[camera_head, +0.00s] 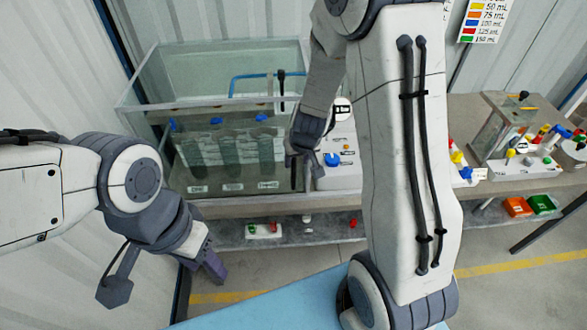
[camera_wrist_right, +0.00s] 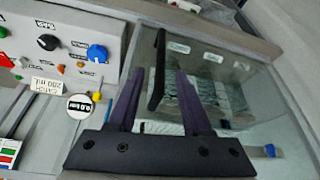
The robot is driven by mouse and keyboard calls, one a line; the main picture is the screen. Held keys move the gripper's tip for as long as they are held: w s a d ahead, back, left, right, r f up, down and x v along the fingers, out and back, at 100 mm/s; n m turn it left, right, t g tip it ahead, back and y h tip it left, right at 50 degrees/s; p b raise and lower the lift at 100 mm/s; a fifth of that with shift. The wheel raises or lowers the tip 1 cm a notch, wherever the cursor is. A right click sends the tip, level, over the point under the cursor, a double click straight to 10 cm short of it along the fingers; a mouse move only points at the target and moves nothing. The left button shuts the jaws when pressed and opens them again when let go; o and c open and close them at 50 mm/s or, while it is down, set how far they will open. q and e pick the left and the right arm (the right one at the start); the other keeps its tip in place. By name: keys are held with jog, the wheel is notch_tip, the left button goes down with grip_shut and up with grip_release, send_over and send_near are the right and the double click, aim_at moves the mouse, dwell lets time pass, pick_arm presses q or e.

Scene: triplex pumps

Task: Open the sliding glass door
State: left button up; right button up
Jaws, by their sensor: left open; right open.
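The glass tank (camera_head: 215,110) stands on the bench left of centre, with several dark labelled cylinders behind its front pane. In the right wrist view, the sliding glass door (camera_wrist_right: 225,75) has a long black handle (camera_wrist_right: 158,70) near its left edge. My right gripper (camera_wrist_right: 157,85) is open, and the handle appears between its two purple fingers. I cannot tell whether they touch it. In the head view, my right gripper (camera_head: 303,172) hangs at the tank's right front side, partly hidden by its own wrist. My left gripper (camera_head: 213,268) is open and empty, low in front of the bench.
A control panel (camera_head: 338,165) with a blue knob stands right of the tank, close to my right gripper. A glass case (camera_head: 500,128) and coloured bins (camera_head: 518,206) are further right. A lower shelf (camera_head: 240,230) holds small items. Floor shows in front.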

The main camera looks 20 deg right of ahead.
aim_at(294, 168)
jog(key=b+x, duration=0.4)
jog(key=x, duration=0.4)
jog(key=shift+a+f, duration=0.1)
jog(key=shift+c, duration=0.3)
grip_shut()
dwell(0.9)
